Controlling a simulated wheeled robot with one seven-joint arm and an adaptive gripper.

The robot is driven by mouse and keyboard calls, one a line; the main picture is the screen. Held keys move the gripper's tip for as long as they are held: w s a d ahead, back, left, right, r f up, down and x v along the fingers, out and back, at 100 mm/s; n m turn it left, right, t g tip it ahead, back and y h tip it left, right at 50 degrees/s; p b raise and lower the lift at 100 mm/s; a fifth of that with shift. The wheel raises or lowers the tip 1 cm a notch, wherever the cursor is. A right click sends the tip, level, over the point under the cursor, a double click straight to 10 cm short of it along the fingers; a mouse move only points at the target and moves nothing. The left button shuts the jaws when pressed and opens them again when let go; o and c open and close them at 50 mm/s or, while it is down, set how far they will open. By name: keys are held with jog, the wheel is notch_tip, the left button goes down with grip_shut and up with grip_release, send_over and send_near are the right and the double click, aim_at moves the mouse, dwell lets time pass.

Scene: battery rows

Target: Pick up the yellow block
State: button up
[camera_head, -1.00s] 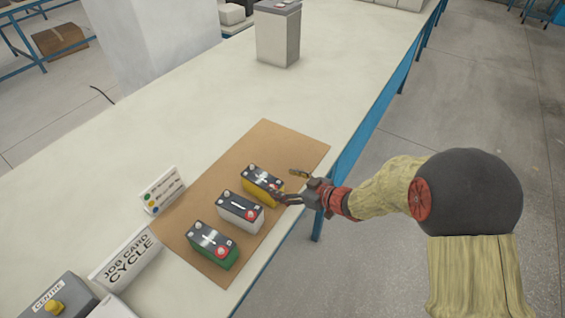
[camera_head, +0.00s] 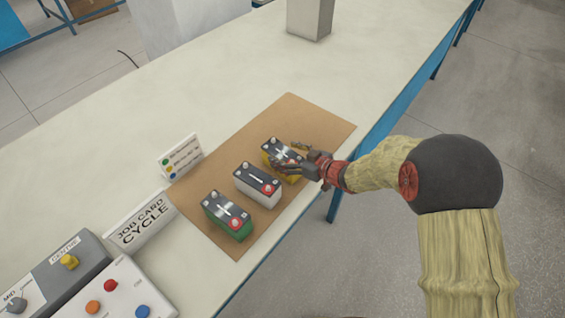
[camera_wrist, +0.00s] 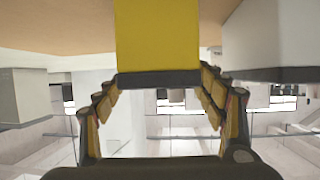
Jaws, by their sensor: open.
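The yellow block (camera_head: 267,157) is a battery-like block with a black top. It is the farthest of a row of three on the brown mat (camera_head: 319,116). My gripper (camera_head: 287,163) is open at its right side, with the fingers partly covering it in the head view. In the wrist view the yellow block (camera_wrist: 158,38) stands straight ahead, and my gripper's fingers (camera_wrist: 158,88) are spread to its left and right. Whether the pads touch it, I cannot tell.
A white block (camera_head: 259,190) stands close beside the yellow one, and a green block (camera_head: 228,222) beyond it. A colour-dot card (camera_head: 181,157), a job card sign (camera_head: 141,222) and control boxes (camera_head: 112,296) stand left.

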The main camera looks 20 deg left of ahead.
grip_shut()
dwell(1.0)
jog(key=shift+w+r, duration=0.1)
jog(key=shift+r, duration=0.15)
